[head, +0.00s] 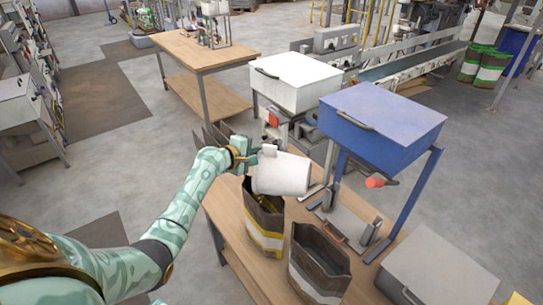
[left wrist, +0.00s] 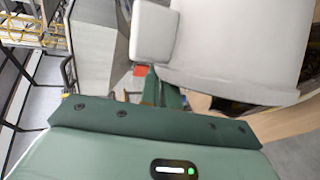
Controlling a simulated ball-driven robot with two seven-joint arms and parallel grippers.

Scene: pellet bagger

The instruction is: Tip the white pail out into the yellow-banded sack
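The white pail (head: 284,174) is held above the yellow-banded sack (head: 264,238), which stands on the wooden bench. The pail lies tipped well over in the head view; its mouth and contents are hidden, and I see no pellets falling. My left gripper (head: 256,157) is at the pail's left end, shut on its handle block. In the left wrist view the pail (left wrist: 235,42) fills the upper right, and the fingers (left wrist: 161,90) reach its handle block. The pail partly covers the sack's open mouth. My right gripper is not in view.
A white-banded sack (head: 318,267) stands right beside the yellow-banded one. A blue box on legs (head: 382,122) and a white box (head: 296,80) stand behind. A grey box (head: 438,270) is at lower right. Bare wooden bench (head: 236,235) shows left of the sacks.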

